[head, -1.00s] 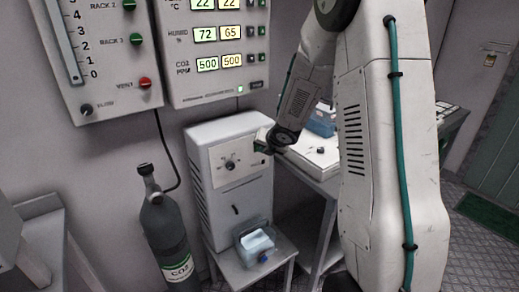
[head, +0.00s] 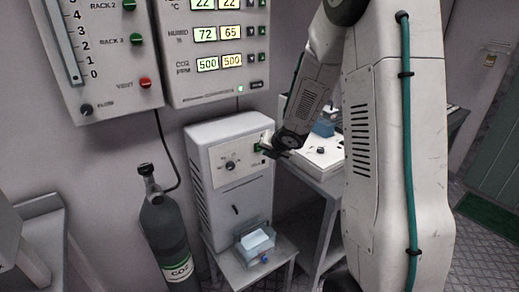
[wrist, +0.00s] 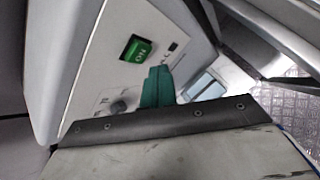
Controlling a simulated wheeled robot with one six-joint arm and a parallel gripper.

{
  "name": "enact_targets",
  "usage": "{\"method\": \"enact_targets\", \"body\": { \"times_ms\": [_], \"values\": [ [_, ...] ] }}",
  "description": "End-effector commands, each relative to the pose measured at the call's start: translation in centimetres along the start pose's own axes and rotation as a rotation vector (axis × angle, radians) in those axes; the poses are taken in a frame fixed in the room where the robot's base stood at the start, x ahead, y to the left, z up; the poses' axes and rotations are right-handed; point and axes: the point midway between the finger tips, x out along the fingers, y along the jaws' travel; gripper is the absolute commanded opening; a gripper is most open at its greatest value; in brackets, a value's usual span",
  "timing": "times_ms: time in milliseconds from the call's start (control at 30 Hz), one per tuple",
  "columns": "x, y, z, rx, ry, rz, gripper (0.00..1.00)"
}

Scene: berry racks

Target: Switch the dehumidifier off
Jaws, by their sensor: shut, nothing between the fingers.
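The dehumidifier (head: 215,205) is a white box standing on a small stand left of my arm. Its front panel has a dark dial (head: 230,166). In the wrist view, a green rocker switch (wrist: 135,48) marked ON sits on the pale front (wrist: 95,65). The dial also shows in the wrist view (wrist: 118,106). My gripper (wrist: 158,76) has teal fingers, shut and empty, just beside the switch in the picture. I cannot tell whether they touch the panel.
A light-blue tank (head: 257,242) sits low at the dehumidifier's front. A dark CO2 cylinder (head: 166,235) stands to its left. A white table (head: 322,168) with a blue item stands behind my arm. Control panels (head: 215,92) hang on the wall above.

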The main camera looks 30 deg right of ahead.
Motion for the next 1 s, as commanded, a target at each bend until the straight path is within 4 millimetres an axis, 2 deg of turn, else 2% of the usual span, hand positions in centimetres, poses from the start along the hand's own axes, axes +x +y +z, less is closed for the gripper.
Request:
{"method": "enact_targets", "body": {
  "times_ms": [400, 1000],
  "values": [
    [-2.7, -1.9, -1.9, 0.001, 0.000, 0.000, 0.00],
    [-2.8, -2.0, -2.0, 0.006, -0.001, 0.000, 0.00]
  ]
}}
